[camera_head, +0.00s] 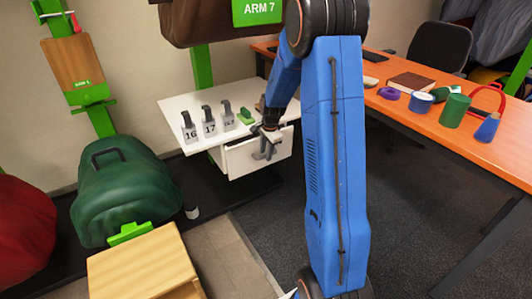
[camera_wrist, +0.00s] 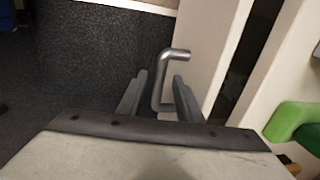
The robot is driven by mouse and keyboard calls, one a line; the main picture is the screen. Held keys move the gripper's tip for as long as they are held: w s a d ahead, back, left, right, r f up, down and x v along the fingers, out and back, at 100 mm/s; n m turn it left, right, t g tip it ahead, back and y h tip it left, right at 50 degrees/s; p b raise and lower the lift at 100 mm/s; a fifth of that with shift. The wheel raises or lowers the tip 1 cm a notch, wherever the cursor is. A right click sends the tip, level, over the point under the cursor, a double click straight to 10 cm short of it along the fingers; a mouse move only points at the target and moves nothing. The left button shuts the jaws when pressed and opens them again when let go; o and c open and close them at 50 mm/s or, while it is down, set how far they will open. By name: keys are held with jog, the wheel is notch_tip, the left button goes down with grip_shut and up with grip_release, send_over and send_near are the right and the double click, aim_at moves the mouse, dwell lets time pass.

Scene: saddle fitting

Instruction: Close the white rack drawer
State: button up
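The white rack (camera_head: 180,106) stands by the wall, with its white drawer (camera_head: 240,160) under the top. In the wrist view, the drawer front (camera_wrist: 208,45) stands out from the rack, and a dark gap shows behind it, so the drawer is partly open. A bent grey metal handle (camera_wrist: 174,54) sticks out from the front. My gripper (camera_head: 266,150) is at the drawer front. In the wrist view, my gripper (camera_wrist: 159,90) is open, with one finger on each side of the handle. Whether either finger touches it, I cannot tell.
Numbered grey holders (camera_head: 209,122) and a green item (camera_head: 245,116) stand on the rack top. A green bag (camera_head: 125,195) is at left. An orange table (camera_head: 410,125) with several objects is at right. Dark carpet (camera_head: 260,225) lies clear before the drawer.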

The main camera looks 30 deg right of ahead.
grip_shut()
jog(key=shift+w, duration=0.1)
jog(key=w, duration=0.4)
jog(key=shift+w, duration=0.15)
dwell(0.4)
grip_release()
jog(key=shift+w+a, duration=0.1)
